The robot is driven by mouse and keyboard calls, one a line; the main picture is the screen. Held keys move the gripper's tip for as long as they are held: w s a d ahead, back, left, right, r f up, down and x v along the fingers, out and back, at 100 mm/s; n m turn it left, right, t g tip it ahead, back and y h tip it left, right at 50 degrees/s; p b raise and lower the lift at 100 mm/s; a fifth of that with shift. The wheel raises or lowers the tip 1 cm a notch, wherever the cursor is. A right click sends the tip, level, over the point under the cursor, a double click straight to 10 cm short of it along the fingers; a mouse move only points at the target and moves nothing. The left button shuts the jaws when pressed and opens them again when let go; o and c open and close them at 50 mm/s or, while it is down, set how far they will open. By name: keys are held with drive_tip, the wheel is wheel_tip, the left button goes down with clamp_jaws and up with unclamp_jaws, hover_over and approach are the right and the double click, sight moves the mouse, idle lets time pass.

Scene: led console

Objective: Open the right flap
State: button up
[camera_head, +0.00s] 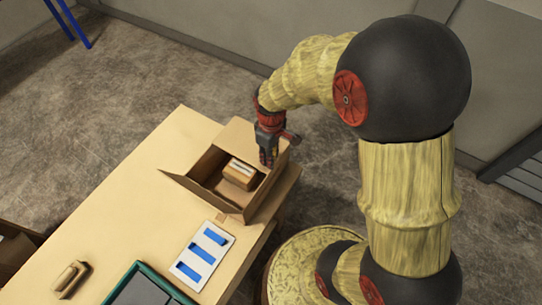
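A cardboard box (224,205) stands open on the wooden table's right part, with a small brown carton (240,174) inside it. One flap (186,189) spreads outward on the box's left side. A cardboard panel (277,194) slopes outward along the right side; it looks like the right flap, folded out. My gripper (268,160) points down at the box's far right corner, over or against the rim. Its dark fingertips look close together, but their gap is too small to judge. Contact with the cardboard cannot be told.
On the wooden table (130,190) are a white panel with blue pieces (203,254), a green-edged tray (150,287) and a small wooden object (69,279). The table's far left part is bare. A grey wall stands behind.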

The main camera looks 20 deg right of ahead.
drive_tip(key=c, duration=0.3)
clamp_jaws()
idle(0.6)
